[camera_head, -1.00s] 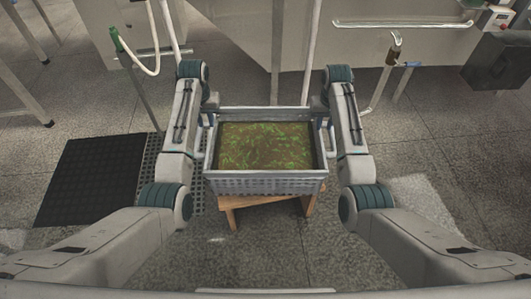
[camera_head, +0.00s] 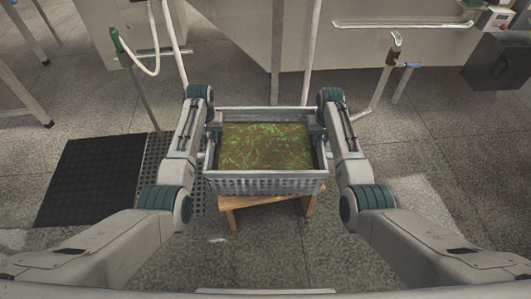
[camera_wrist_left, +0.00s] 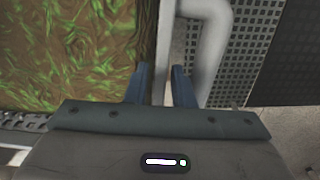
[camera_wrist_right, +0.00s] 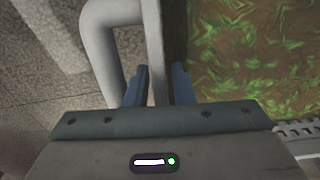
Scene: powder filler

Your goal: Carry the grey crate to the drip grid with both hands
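The grey crate (camera_head: 265,186) stands on a small wooden stool (camera_head: 268,203) and holds brown stuff flecked with green (camera_head: 265,146). A pale tube handle sticks out on each side; the left one (camera_wrist_left: 212,40) and the right one (camera_wrist_right: 98,35) show in the wrist views. My left gripper (camera_wrist_left: 160,78) has its fingers astride the crate's left side bar. My right gripper (camera_wrist_right: 159,78) has its fingers astride the right side bar. Both look open, with narrow gaps beside the bars. The perforated drip grid (camera_head: 155,168) lies on the floor left of the crate.
A dark mat (camera_head: 90,180) lies left of the grid. A grey machine (camera_head: 235,45) with upright legs stands behind the crate. Pipes rise at the back left (camera_head: 135,80) and back right (camera_head: 380,80). The floor right of the stool is open.

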